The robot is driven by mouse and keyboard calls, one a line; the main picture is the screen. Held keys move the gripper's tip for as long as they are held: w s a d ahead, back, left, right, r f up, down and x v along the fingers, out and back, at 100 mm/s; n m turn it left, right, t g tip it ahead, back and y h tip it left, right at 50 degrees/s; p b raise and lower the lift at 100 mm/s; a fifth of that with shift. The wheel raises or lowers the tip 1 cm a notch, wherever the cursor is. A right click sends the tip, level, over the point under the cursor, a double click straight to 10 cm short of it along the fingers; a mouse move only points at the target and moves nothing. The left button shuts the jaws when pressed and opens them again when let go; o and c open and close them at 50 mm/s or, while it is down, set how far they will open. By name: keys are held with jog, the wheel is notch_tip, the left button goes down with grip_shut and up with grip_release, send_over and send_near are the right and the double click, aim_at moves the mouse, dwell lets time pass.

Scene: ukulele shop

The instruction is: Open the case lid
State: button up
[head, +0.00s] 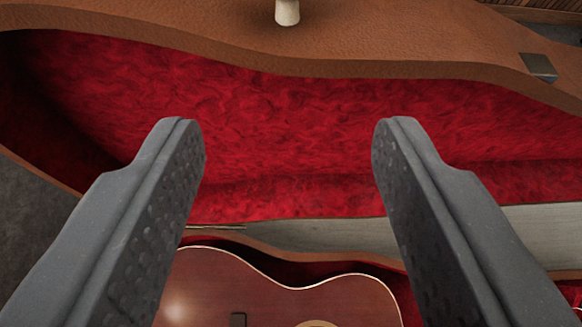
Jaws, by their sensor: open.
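The brown case lid (400,35) spans the upper part of the head view. It stands raised, with its red plush lining (290,130) facing me. I cannot tell whether the fingertips touch the lid.
A metal latch plate (538,66) is on the lid's right side. A hinge strip (215,227) shows between lid and lower shell. A pale grey surface (540,230) shows at the right, and dark grey floor (28,215) at the left.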

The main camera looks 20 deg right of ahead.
jog(key=b+v, duration=0.1)
jog(key=v, duration=1.2)
jog(key=shift+s+r+b, duration=0.15)
jog(key=shift+s+b, duration=0.15)
jog(key=shift+b, duration=0.1)
jog(key=shift+a, duration=0.1)
